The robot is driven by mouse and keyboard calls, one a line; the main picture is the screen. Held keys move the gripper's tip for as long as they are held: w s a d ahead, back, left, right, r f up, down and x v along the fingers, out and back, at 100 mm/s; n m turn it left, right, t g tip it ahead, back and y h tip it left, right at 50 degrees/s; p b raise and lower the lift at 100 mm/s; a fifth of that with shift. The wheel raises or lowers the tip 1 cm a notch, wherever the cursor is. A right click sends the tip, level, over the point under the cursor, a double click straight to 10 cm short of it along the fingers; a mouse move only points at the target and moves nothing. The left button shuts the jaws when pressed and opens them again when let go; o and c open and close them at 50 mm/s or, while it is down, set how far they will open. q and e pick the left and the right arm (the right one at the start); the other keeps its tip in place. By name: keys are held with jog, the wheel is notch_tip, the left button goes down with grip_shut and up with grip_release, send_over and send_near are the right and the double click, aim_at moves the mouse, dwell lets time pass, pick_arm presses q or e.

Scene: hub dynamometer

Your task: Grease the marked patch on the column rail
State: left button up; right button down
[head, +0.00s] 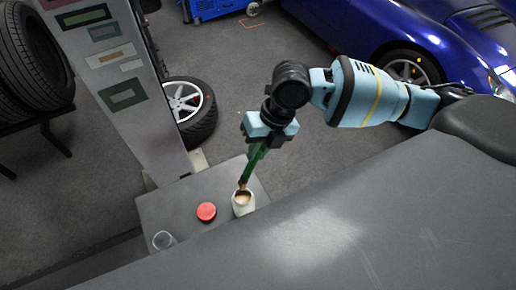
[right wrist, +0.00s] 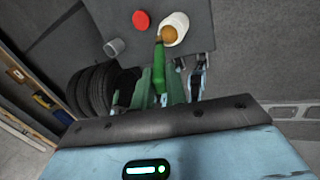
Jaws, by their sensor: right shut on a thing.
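My right gripper (head: 258,140) points down and is shut on the green handle of a brush (head: 251,166). The brush's brown tip is at the mouth of a white jar (head: 243,209) holding tan grease. In the right wrist view the brush (right wrist: 159,70) reaches to the jar (right wrist: 182,22); how deep the tip is cannot be told. A tall grey column (head: 150,125) stands at left, bearing several coloured rectangular patches, such as a green one (head: 123,95). I cannot tell which is the marked patch. My left gripper is not in view.
A red lid (head: 207,211) and a small grey cup (head: 163,241) stand on the grey stand (head: 150,207) beside the jar. Tyres (head: 30,65) are racked at far left. A wheel (head: 188,108) lies behind the column. A blue car (head: 400,30) is at the back right.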

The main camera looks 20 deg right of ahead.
aim_at(258, 162)
jog(key=shift+w+a+n+g, duration=0.1)
jog(key=shift+n+g, duration=0.2)
jog(key=shift+n, duration=0.5)
jog(key=shift+f, duration=0.15)
jog(key=shift+f+b, duration=1.15)
jog(key=shift+f, duration=1.25)
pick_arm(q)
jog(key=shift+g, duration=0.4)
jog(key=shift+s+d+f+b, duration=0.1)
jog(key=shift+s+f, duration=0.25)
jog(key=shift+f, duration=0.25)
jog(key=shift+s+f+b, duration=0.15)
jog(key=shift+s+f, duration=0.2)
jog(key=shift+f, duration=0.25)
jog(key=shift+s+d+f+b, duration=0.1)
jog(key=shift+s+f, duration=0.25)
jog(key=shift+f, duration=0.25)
pick_arm(e)
jog(key=shift+f, duration=0.5)
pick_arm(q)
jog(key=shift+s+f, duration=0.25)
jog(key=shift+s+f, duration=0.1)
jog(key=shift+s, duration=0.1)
pick_arm(e)
jog(key=shift+f, duration=0.3)
jog(key=shift+f, duration=0.25)
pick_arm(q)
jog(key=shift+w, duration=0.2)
pick_arm(e)
jog(key=shift+f, duration=0.1)
